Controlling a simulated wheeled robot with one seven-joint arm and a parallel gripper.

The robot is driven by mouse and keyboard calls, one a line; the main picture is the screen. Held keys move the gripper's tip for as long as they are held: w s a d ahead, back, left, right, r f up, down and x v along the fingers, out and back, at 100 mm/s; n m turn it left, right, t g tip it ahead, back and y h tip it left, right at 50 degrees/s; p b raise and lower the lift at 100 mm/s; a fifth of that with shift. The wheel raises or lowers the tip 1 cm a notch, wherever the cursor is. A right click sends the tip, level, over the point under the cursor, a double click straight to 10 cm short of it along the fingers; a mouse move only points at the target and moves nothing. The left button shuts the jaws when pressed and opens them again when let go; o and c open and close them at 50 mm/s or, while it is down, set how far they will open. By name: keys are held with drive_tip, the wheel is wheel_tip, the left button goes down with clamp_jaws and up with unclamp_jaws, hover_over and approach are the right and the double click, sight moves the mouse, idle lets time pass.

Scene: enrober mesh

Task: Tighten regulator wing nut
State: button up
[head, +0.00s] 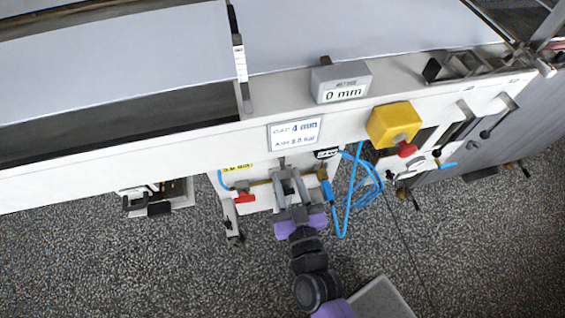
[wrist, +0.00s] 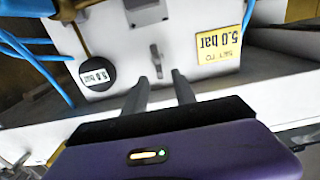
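A small grey upright lever-like piece, apparently the wing nut (wrist: 156,62), stands out from a white panel (wrist: 120,62) in the wrist view. My gripper (wrist: 162,88) is open, its two grey fingers pointing at the panel. The fingertips lie below the piece in the picture, one to each side, with nothing visible between them. A yellow label (wrist: 226,37) reads "set to 5.0 bar", upside down. A round dark gauge (wrist: 97,75) sits at left; its small readout is hard to read. In the head view my gripper (head: 292,182) is at the panel and hides the wing nut.
Blue hoses (head: 362,185) loop right of my gripper, and a red handle (head: 244,197) is at its left. A yellow box with a red knob (head: 392,125) is on the machine front. A display (head: 341,82) reads 0 mm. The floor (head: 130,260) in front is open.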

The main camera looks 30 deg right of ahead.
sight(283, 163)
drive_tip(key=shift+x, duration=2.15)
drive_tip(key=shift+c, duration=0.2)
clamp_jaws()
